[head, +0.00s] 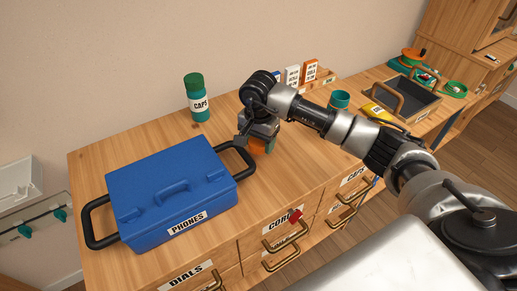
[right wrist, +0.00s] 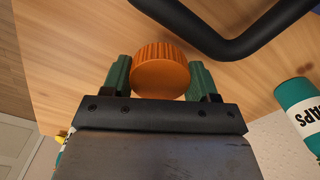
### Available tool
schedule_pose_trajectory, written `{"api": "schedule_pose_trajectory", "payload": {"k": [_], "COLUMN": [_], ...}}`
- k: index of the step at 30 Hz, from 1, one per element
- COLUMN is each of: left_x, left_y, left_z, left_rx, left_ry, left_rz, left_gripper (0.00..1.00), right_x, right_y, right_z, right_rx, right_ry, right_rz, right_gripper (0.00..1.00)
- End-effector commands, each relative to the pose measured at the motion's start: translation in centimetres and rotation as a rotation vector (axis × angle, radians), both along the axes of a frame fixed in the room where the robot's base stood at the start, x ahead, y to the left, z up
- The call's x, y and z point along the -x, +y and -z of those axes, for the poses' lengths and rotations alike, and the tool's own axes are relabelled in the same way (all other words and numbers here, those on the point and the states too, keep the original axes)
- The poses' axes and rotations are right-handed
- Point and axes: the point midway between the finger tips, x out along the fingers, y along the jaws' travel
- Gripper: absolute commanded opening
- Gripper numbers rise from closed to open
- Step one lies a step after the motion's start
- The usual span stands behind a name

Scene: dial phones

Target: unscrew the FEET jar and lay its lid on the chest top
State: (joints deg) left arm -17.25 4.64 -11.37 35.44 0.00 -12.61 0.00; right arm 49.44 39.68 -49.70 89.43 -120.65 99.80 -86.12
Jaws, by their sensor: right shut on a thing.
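My right gripper (head: 262,147) is shut on an orange ribbed lid (head: 257,148) above the wooden chest top (head: 225,130), just right of the blue case's handle. In the right wrist view the lid (right wrist: 160,72) sits between the two green fingertips (right wrist: 160,80), with bare wood behind it. I cannot tell whether the lid touches the wood. A teal jar (head: 340,101) with no lid on it stands farther right, partly behind my right arm. No FEET label can be read on it. My left gripper is not in view.
A blue PHONES case (head: 170,195) with black handles fills the left front. A teal CAPS jar (head: 199,103) with a green lid stands at the back. White and orange cards (head: 300,75) and a tray (head: 403,98) are at the right. Bare wood lies around my right gripper.

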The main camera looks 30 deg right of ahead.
Motion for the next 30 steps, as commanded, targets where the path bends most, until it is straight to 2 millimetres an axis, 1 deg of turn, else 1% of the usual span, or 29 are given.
{"api": "schedule_pose_trajectory", "payload": {"k": [2,10,17,21,22,24,30], "left_x": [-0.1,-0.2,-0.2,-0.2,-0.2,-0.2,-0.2], "left_y": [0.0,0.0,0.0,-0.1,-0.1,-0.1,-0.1], "left_z": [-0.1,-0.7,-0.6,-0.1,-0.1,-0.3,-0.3], "left_rx": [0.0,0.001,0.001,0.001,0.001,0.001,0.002], "left_ry": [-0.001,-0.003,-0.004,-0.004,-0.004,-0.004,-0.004], "left_rz": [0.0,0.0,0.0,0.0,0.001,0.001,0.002], "left_gripper": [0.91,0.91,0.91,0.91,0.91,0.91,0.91], "right_x": [0.0,0.0,0.0,0.0,0.0,0.0,0.0], "right_y": [0.1,0.1,0.1,0.0,0.1,0.1,0.1], "right_z": [0.5,3.9,4.1,4.5,4.5,4.3,4.4], "right_rx": [0.0,-0.002,-0.001,-0.001,-0.001,-0.001,0.0], "right_ry": [0.001,0.002,-0.001,-0.001,-0.001,-0.001,0.0], "right_rz": [0.001,0.0,-0.001,-0.001,-0.001,-0.001,-0.001], "right_gripper": [0.31,0.31,0.31,0.31,0.61,0.7,0.7]}}
